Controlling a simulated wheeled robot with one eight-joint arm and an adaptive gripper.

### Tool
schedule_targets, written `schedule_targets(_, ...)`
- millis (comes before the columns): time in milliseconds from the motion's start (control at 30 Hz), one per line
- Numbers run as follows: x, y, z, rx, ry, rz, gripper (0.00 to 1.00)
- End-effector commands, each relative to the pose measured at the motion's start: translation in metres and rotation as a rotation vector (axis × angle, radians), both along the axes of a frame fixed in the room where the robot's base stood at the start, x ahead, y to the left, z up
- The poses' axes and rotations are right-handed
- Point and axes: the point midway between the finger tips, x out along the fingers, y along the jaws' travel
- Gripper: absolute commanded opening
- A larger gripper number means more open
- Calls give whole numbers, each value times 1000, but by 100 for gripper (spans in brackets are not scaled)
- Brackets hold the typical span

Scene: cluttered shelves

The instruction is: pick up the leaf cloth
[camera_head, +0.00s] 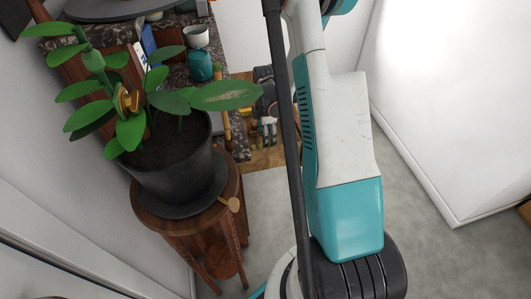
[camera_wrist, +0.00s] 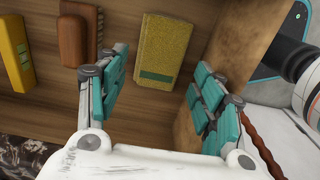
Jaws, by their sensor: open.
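A flat yellow-olive rectangle (camera_wrist: 159,46) with a speckled surface and a green band near its lower end, which looks like the leaf cloth, lies on a wooden shelf board in the wrist view. My gripper (camera_wrist: 160,66) is open, its teal-padded fingers to the left and right of the rectangle's lower part. Nothing is held between them. I cannot tell the gap between fingers and cloth. In the head view I cannot make out the cloth or the gripper clearly.
A brown brush (camera_wrist: 75,32) and a yellow item (camera_wrist: 16,52) lie left of the cloth. A wooden panel (camera_wrist: 215,60) stands close on the right. In the head view, a potted plant (camera_head: 165,165) stands on a round wooden stand (camera_head: 185,222); grey floor (camera_head: 262,215) is open beside it.

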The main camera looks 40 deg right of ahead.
Motion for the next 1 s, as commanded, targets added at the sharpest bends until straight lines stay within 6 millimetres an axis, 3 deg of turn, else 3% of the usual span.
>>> schedule_targets(333,-2,-1,-24,0,0,-1,62)
schedule_targets(600,-5,-3,-62,0,0,0,62)
schedule_targets(867,-6,-3,-65,0,0,0,62)
schedule_targets(1000,-6,-3,-65,0,0,0,34)
